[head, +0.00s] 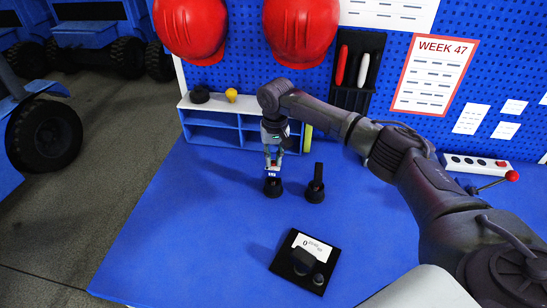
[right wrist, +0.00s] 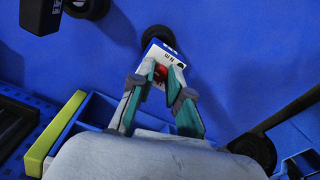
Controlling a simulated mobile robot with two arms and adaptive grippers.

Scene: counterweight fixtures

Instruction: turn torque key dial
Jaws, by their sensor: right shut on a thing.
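My right gripper (head: 272,165) points down over the blue table and is shut on a small tool with a blue-and-white label (head: 272,173). In the right wrist view the label (right wrist: 160,56) shows beyond the fingertips (right wrist: 160,82), with a red part between them. The tool's lower end is at a round black base (head: 273,189); I cannot tell whether it is seated in it. A black panel (head: 285,262) with a white card and a black knob (head: 304,263) lies nearer the front. My left gripper is not in view.
A black upright tool with a red band (head: 316,184) stands in a black base just right of my gripper. A blue-and-white shelf (head: 211,134) is behind, with a yellow item (head: 231,95) on top. A control box (head: 475,163) with a red-knobbed lever is at right. The table's left side is clear.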

